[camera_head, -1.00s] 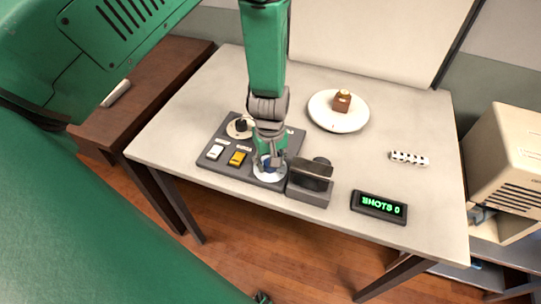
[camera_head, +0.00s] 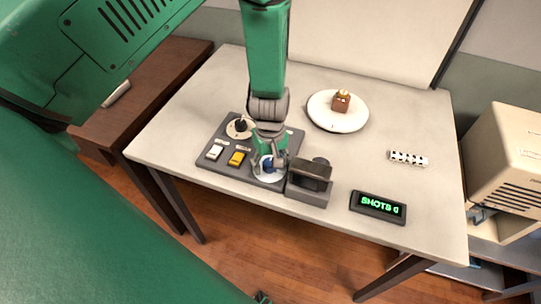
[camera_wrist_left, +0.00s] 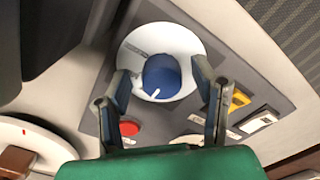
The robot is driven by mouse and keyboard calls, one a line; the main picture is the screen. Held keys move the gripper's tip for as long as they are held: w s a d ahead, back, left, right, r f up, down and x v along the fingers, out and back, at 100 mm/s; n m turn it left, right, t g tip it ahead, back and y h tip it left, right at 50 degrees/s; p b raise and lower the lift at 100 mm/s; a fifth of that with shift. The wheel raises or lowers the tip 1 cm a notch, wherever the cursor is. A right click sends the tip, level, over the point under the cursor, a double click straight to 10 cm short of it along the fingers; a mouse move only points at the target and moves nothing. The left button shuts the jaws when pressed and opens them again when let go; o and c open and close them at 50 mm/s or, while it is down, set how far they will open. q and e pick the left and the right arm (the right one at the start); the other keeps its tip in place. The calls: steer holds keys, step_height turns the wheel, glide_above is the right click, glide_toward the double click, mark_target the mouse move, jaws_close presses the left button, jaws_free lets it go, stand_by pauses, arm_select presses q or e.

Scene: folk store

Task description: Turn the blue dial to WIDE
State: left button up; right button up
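The blue dial (camera_wrist_left: 161,77) sits on a round white plate (camera_wrist_left: 190,42) on the grey control panel. A short white mark shows on the dial's edge, at the lower left in the wrist view. Grey lettering on the plate is too small to read. My left gripper (camera_wrist_left: 163,82) is open, with one finger on each side of the dial; I cannot tell whether they touch it. In the head view my left gripper (camera_head: 268,160) comes down over the panel's front right part and hides most of the dial. My right gripper is not in view.
The grey panel (camera_head: 210,163) also has a black knob (camera_head: 240,124), a white switch (camera_head: 214,152), a yellow switch (camera_head: 237,158) and a red button (camera_wrist_left: 129,128).

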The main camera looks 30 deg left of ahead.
mark_target(270, 162)
arm_select(q)
steer(key=shift+r, duration=0.25)
step_height(270, 162, up, 11)
steer(key=shift+r, duration=0.2)
steer(key=shift+w, duration=0.1)
stand_by(0.4)
steer(key=s+a+f+m, duration=0.1)
steer(key=s+f+m, duration=0.3)
steer(key=s+f, duration=0.3)
steer(key=s+a+f+m, duration=0.1)
steer(key=s+f+m, duration=0.25)
steer(key=s, duration=0.65)
steer(key=s+a+f+m, duration=0.1)
steer(key=s+f+m, duration=0.2)
steer(key=s+f, duration=0.4)
step_height(270, 162, down, 14)
steer(key=w+d+m+b, duration=0.1)
steer(key=b, duration=1.4)
steer(key=shift+d+m+t+b, duration=0.3)
steer(key=shift+d+m, duration=0.05)
